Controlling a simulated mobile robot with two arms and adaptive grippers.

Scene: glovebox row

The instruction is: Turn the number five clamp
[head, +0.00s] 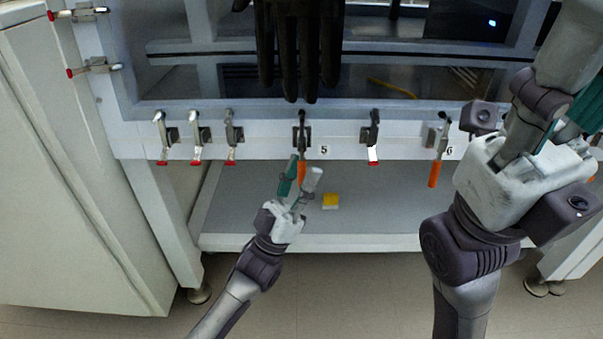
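The number five clamp (302,131) is on the glovebox's lower frame, just left of the label "5" (324,150). Its dark lever points down and ends in an orange tip (302,172). My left gripper (302,167) is at this tip, with its fingers apart, a teal one to the left and a pale one to the right. The orange tip shows between them; whether they touch it I cannot tell. My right gripper (568,118) is large at the right edge, close to the camera, and its fingers are mostly hidden.
Other clamps line the frame, several red-tipped (372,136) and one orange-tipped (435,170) left of the label "6" (449,150). Black gloves (298,50) hang above clamp five.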

